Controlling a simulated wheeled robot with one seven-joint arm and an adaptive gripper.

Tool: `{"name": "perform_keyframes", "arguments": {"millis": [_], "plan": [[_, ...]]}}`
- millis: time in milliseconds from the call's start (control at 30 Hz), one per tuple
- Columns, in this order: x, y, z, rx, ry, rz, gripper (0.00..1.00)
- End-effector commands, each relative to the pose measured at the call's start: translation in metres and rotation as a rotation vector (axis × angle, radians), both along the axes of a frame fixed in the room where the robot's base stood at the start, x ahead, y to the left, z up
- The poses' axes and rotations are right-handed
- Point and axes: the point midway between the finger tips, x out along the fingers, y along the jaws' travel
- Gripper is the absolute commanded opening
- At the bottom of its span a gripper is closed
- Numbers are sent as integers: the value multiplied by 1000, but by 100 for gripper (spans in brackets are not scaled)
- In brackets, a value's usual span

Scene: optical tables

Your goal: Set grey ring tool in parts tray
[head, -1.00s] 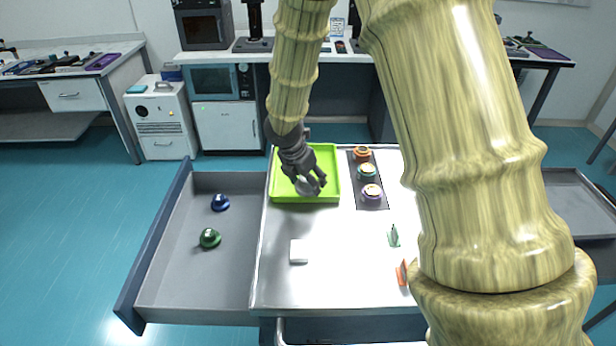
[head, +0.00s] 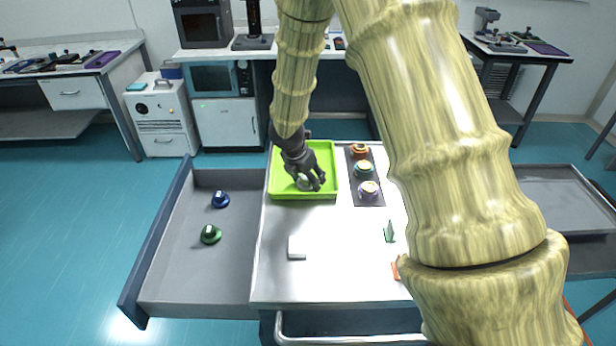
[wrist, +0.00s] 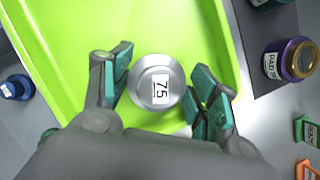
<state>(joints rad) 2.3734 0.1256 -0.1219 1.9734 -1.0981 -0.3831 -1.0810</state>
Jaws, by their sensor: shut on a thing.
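The grey ring tool (wrist: 156,83) is a round silver piece with a white label reading 75, seen between my fingers in the wrist view. My gripper (wrist: 160,95) is shut on it, with teal finger pads on its left and right sides. In the head view my gripper (head: 311,184) is over the front part of the bright green parts tray (head: 283,195), and the ring tool (head: 303,184) shows partly behind the fingers. The tray floor (wrist: 70,60) lies beneath the tool in the wrist view. I cannot tell whether the tool touches the floor.
A dark mat right of the tray holds orange (head: 360,151), green (head: 363,169) and purple (head: 369,190) pieces. A white block (head: 297,248) and a green upright tag (head: 389,232) stand nearer. The open left drawer holds blue (head: 220,200) and green (head: 211,234) knobbed pieces.

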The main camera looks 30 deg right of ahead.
Motion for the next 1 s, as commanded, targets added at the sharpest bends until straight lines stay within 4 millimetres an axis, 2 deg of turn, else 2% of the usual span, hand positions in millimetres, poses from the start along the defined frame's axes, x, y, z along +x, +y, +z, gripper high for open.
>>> {"name": "perform_keyframes", "arguments": {"millis": [167,200,267,667,867,1000], "plan": [[0,0,-2,0,0,0,34],[0,0,-3,0,0,0,62],[0,0,-2,0,0,0,69],[0,0,2,0,-1,-1,69],[-2,8,21,1,-3,-1,69],[-5,16,40,1,-3,-1,69]]}}
